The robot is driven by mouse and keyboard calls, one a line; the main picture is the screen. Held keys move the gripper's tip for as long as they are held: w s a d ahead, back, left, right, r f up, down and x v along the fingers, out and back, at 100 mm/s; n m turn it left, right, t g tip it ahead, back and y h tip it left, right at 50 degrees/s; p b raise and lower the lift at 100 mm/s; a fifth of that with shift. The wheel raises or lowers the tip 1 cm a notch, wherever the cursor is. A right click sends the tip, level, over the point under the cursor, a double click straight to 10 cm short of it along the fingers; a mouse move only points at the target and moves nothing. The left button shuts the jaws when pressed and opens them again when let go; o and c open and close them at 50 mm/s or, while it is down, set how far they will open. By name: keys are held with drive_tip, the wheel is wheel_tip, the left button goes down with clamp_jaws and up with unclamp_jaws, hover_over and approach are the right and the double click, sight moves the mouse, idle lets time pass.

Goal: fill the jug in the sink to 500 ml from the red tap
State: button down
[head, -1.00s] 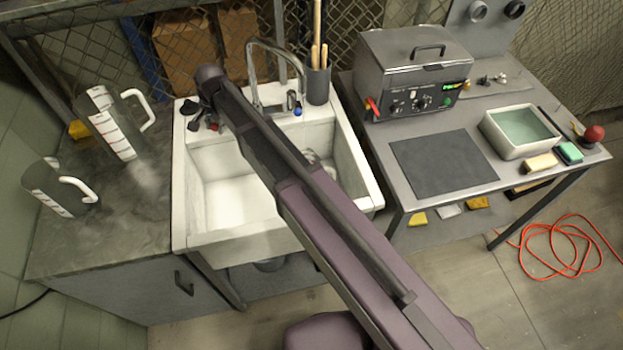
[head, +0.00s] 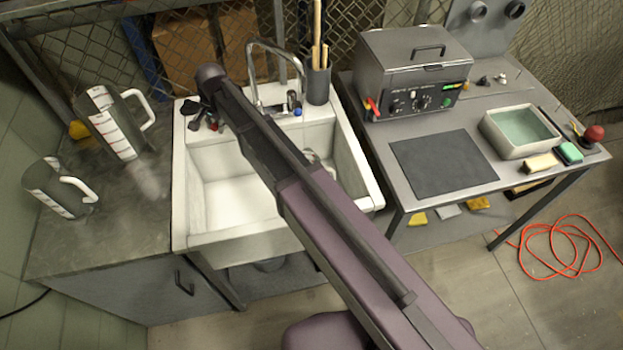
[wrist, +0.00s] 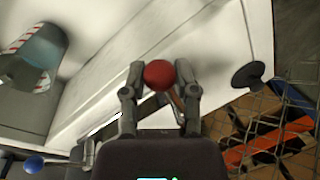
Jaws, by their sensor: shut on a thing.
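The red tap (wrist: 159,74) is a round red knob between my gripper's fingertips in the wrist view. My gripper (wrist: 160,80) is shut on it. In the head view a little of the red tap (head: 214,127) shows by the dark fingers at the sink's back left. The jug (wrist: 32,55), clear with red and white markings, is at the left of the wrist view. In the head view only a bit of it (head: 312,157) shows in the right of the sink (head: 180,200), mostly behind my arm. Its water level cannot be read.
A blue tap (head: 297,112) and curved spout (head: 262,45) stand at the sink's back. Two marked jugs (head: 118,125) (head: 58,190) stand on the left counter. A holder with wooden sticks (head: 318,85) stands behind the sink. A side table (head: 375,140) bears a metal bath.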

drive_tip(key=d, duration=0.2)
drive_tip(key=shift+w+d, duration=0.15)
drive_tip(key=shift+d, duration=0.25)
drive_tip(key=shift+d+f, duration=0.1)
idle(0.5)
drive_tip(key=shift+c, duration=1.5)
unclamp_jaws()
drive_tip(key=shift+r, duration=0.2)
